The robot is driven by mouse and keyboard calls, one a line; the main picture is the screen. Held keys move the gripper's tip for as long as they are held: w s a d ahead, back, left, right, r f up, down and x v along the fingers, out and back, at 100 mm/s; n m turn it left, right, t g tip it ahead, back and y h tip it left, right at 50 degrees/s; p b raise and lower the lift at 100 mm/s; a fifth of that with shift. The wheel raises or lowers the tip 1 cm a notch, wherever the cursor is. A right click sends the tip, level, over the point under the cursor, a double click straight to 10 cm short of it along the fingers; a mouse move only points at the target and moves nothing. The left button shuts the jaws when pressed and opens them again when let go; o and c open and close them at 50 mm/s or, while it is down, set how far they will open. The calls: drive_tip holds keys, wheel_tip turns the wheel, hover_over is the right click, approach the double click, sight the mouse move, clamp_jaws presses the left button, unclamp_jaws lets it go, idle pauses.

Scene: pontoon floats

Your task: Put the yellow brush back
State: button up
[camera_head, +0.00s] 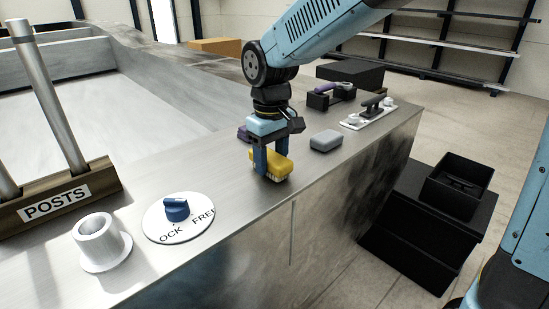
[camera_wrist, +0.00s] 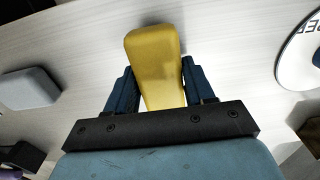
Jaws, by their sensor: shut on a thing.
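The yellow brush (camera_head: 281,166) is at my gripper (camera_head: 270,162) over the metal counter, with its pale bristles facing down. In the wrist view my gripper (camera_wrist: 158,84) has its two dark blue fingers on either side of the yellow brush (camera_wrist: 154,52), shut on its body. The brush's near end is hidden behind the gripper's dark bar. The bristles are at or just above the counter (camera_head: 222,172); I cannot tell whether they touch it.
A grey block (camera_head: 325,140) lies right of the gripper. A black caddy (camera_head: 318,101) and a white plate with a black handle (camera_head: 372,106) stand farther back. A blue-knobbed dial (camera_head: 176,209), white cup (camera_head: 98,241) and POSTS rack (camera_head: 57,202) are left. A black bin (camera_head: 458,182) stands off the counter.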

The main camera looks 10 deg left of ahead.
sight(272, 155)
drive_tip(key=shift+f, duration=0.15)
drive_tip(key=o, duration=1)
wheel_tip(272, 155, up, 12)
idle(0.3)
